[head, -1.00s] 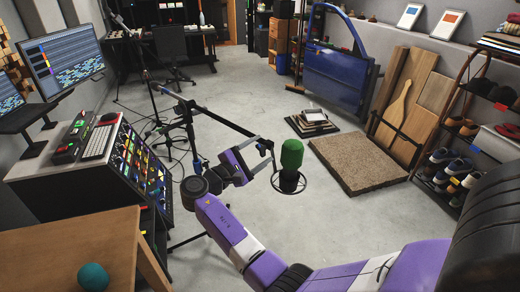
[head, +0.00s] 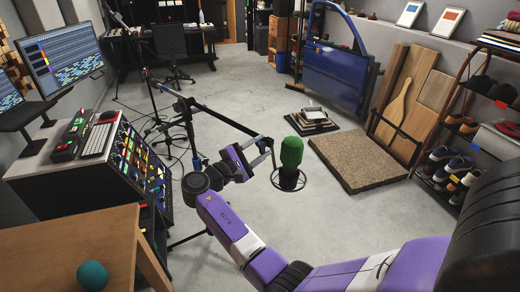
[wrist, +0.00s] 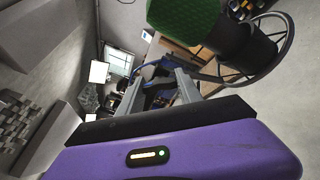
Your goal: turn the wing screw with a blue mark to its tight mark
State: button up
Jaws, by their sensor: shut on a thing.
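A black boom stand (head: 222,119) reaches from the left to a green-topped microphone (head: 291,152). My gripper (head: 266,150) is at the boom's end, just left of the microphone. In the wrist view my gripper (wrist: 158,88) has its two grey fingers shut on a small dark part, which I take to be the wing screw. The fingers hide most of that part. I cannot make out its blue mark or its tight mark. The microphone's green cover (wrist: 186,16) fills the top of the wrist view, close beside the fingers.
A round shock-mount ring (head: 289,180) surrounds the microphone's lower part. A mixing console (head: 140,165) and a wooden table (head: 70,240) with a teal ball (head: 92,275) are on the left. A blue car door (head: 335,75) leans at the back. The floor beyond the microphone is mostly clear.

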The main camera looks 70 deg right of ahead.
jog(key=m+b, duration=0.3)
jog(key=shift+f+m, duration=0.25)
jog(key=shift+m, duration=0.05)
jog(key=m+b, duration=0.3)
jog(key=shift+r+m+b, duration=0.1)
jog(key=shift+m+b, duration=0.2)
jog(key=shift+b, duration=0.1)
jog(key=o, duration=1.4)
jog(key=shift+r, duration=0.1)
jog(key=shift+a, duration=0.15)
jog(key=b+v, duration=0.1)
jog(key=v, duration=0.6)
jog(key=shift+w+a, duration=0.2)
jog(key=shift+a, duration=0.1)
